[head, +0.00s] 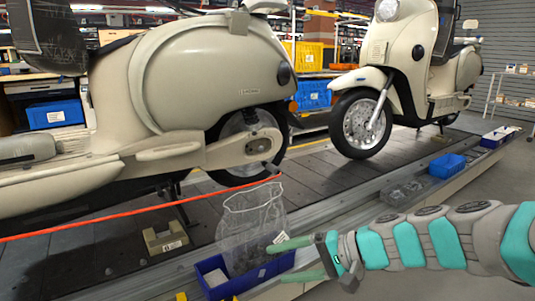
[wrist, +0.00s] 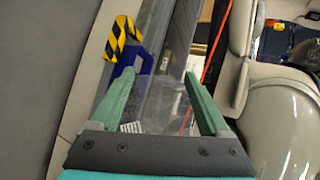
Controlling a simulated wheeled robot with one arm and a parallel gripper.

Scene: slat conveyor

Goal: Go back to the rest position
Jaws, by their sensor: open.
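My gripper (head: 277,261) reaches in from the right in the head view, its two green fingers apart. It is beside a clear plastic bag (head: 252,215) that stands upright in a blue bin (head: 243,283). In the wrist view the open fingers of my gripper (wrist: 159,76) show clear plastic (wrist: 168,100) between and beyond them. Dark small contents and a white label show at the bag's lower part. I cannot tell whether the fingers touch the bag.
A cream scooter (head: 200,75) stands on the slat conveyor (head: 315,185), with a second scooter (head: 400,60) behind. A red strap (head: 130,212) crosses low in front. A beige block (head: 165,241) lies on the slats. Another blue bin (head: 447,166) sits along the rail to the right.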

